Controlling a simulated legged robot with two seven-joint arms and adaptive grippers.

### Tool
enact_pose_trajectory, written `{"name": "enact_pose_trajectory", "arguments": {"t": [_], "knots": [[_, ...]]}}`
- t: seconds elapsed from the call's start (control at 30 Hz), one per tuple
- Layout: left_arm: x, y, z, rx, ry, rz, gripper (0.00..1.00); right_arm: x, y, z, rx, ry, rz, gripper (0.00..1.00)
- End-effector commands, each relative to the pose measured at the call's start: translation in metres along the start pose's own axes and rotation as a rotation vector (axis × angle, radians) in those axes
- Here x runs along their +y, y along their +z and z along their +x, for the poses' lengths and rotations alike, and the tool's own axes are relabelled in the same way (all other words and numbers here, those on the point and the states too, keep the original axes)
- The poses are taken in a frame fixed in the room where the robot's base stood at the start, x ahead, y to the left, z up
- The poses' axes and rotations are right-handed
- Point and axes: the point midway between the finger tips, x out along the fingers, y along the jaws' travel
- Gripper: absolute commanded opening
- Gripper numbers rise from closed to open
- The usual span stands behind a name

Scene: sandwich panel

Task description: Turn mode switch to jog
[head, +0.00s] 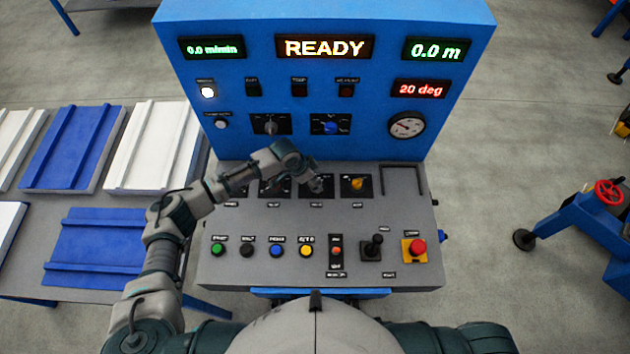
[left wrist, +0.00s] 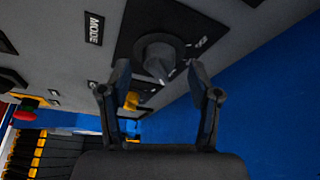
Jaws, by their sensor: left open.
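The mode switch is a grey rotary knob (left wrist: 158,52) on a black square plate, with the label MODE (left wrist: 93,28) beside it in the left wrist view. Its pointer ridge faces toward the gripper side of that picture; the position markings are too blurred to read. In the head view the switch plate (head: 327,190) is in the desk's upper row, partly hidden by my gripper. My left gripper (head: 314,180) is open at the knob, and in the left wrist view its fingertips (left wrist: 158,72) are on either side of it. I cannot tell whether they touch it. My right gripper is out of view.
A yellow knob (head: 357,184) is just right of the mode switch. Push buttons, a black joystick (head: 373,246) and a red emergency button (head: 417,246) line the front. The blue upright panel (head: 375,125) behind shows READY. Panels lie on a table at left.

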Motion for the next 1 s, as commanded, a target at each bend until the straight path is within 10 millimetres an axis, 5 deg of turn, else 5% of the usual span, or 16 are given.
{"name": "enact_pose_trajectory", "arguments": {"t": [0.47,0.7,1.0], "knots": [[0.0,0.0,0.018,0.0,0.0,0.001,0.63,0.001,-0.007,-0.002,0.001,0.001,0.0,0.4],[0.0,0.0,0.018,0.0,0.0,0.0,0.05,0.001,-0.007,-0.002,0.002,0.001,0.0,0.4],[0.0,0.0,0.017,-0.001,-0.005,-0.016,0.03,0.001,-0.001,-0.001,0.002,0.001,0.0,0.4]]}}
